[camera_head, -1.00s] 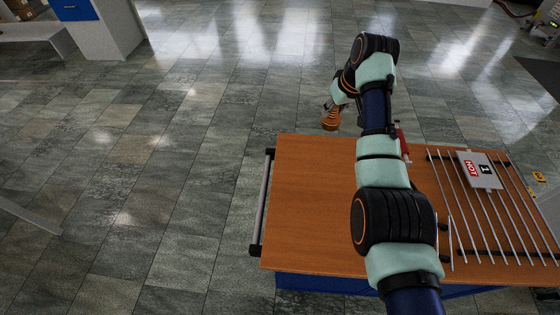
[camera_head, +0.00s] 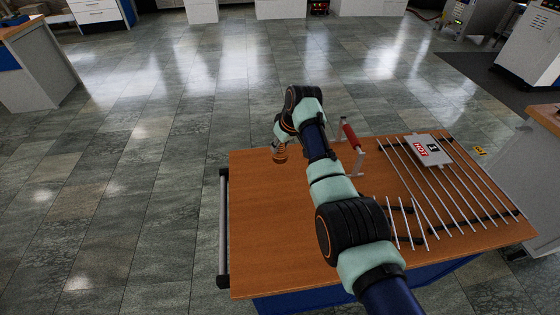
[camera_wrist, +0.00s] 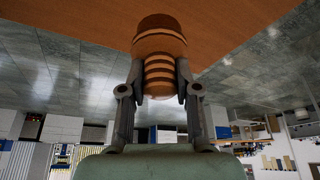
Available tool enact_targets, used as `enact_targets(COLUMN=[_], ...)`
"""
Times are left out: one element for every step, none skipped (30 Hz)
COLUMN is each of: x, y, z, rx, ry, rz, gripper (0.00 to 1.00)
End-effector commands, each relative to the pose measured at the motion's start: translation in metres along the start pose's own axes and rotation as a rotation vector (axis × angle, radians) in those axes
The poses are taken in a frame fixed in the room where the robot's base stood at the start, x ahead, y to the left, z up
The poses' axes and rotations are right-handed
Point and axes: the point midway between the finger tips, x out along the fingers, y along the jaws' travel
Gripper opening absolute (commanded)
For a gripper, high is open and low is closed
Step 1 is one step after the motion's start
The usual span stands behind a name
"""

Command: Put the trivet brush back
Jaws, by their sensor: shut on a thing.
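An orange-brown brush-like object with dark ridges (camera_head: 280,153) is in my gripper, near the far edge of the wooden cart top (camera_head: 265,225). In the wrist view the object (camera_wrist: 160,45) fills the upper middle, with the wooden top behind it. My gripper (camera_wrist: 161,72) is shut on its ridged part, one finger on each side. The gripper is small and partly hidden by its wrist in the head view (camera_head: 280,144). A rack of metal rods (camera_head: 450,195) lies on the right of the cart top. I cannot tell whether the object touches the wood.
A grey plate marked HOT and 1 (camera_head: 428,150) lies on the rods. A red bar on pale posts (camera_head: 350,136) stands at the far edge, right of my arm. The left part of the cart top is bare. A rail (camera_head: 224,225) runs along the left side.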

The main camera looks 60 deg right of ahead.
Motion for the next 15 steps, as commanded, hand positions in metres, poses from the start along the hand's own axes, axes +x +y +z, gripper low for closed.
enact_targets(x=[0.000, 0.000, 0.001, 0.002, 0.005, 0.011, 0.016, 0.022, 0.030, 0.037, 0.043, 0.050, 0.053, 0.054, 0.054], y=[0.000, 0.000, 0.000, 0.000, 0.000, 0.000, 0.000, 0.000, 0.000, 0.000, 0.000, 0.000, 0.000, 0.000, 0.000], z=[0.000, 0.000, 0.000, 0.001, 0.002, 0.005, 0.007, 0.009, 0.013, 0.016, 0.018, 0.021, 0.022, 0.023, 0.022], rx=[0.000, 0.000, 0.000, 0.000, 0.000, 0.000, 0.000, 0.001, 0.001, 0.001, 0.001, 0.000, 0.000, 0.000, 0.000], ry=[0.001, 0.001, 0.001, 0.000, 0.000, -0.002, -0.002, -0.002, -0.002, -0.003, -0.003, -0.002, -0.002, -0.001, 0.001], rz=[0.000, 0.000, 0.000, 0.000, 0.000, -0.001, -0.001, -0.001, -0.001, -0.001, -0.001, -0.001, -0.001, 0.000, 0.000], gripper=[0.00, 0.00, 0.00, 0.00, 0.00, 0.00, 0.00, 0.00, 0.00, 0.00, 0.00, 0.00, 0.00, 0.00, 0.00])
